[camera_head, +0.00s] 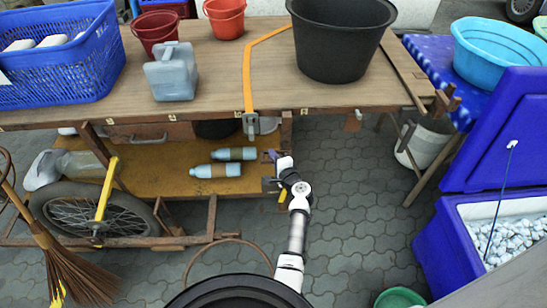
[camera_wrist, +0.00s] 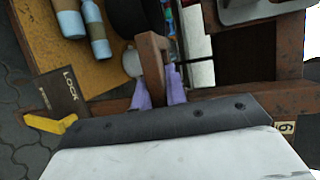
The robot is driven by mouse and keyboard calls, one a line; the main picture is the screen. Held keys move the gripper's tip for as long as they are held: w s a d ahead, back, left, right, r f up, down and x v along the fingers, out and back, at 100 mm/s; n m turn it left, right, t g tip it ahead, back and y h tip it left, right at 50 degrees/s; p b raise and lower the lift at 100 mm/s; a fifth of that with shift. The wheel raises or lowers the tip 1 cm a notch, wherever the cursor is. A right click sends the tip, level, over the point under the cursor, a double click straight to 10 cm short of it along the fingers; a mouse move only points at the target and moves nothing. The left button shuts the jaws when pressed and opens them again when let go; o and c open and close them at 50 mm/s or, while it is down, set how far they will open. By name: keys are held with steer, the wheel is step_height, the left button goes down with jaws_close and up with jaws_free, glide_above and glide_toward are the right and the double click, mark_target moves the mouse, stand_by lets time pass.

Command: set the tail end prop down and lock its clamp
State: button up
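The wrist view shows a brown wooden bar (camera_wrist: 151,62), which looks like the tail end prop, between the two purple fingers of my gripper (camera_wrist: 159,90). The fingers appear to touch it on both sides. Its lower end is hidden behind my wrist. A dark plate marked LOCK (camera_wrist: 63,93) is left of the fingers, with a yellow lever (camera_wrist: 50,124) sticking out at its lower edge; whether the clamp is locked I cannot tell. In the head view, my gripper (camera_head: 272,160) is under the table's front edge, and the prop is hard to make out there.
The wooden table (camera_head: 215,80) carries a black tub (camera_head: 340,45), a grey jug (camera_head: 172,75) and a blue basket (camera_head: 65,65). Blue bottles (camera_head: 215,171) lie on the lower shelf (camera_head: 150,205).

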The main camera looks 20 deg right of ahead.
steer(key=shift+f, duration=0.15)
jaws_close()
step_height(320, 180, down, 10)
steer(key=b, duration=1.1)
steer(key=shift+f+b, duration=0.2)
steer(key=shift+b, duration=0.15)
steer(key=o, duration=0.7)
jaws_free()
steer(key=shift+r, duration=0.1)
steer(key=p+v, duration=0.4)
steer(key=v, duration=1)
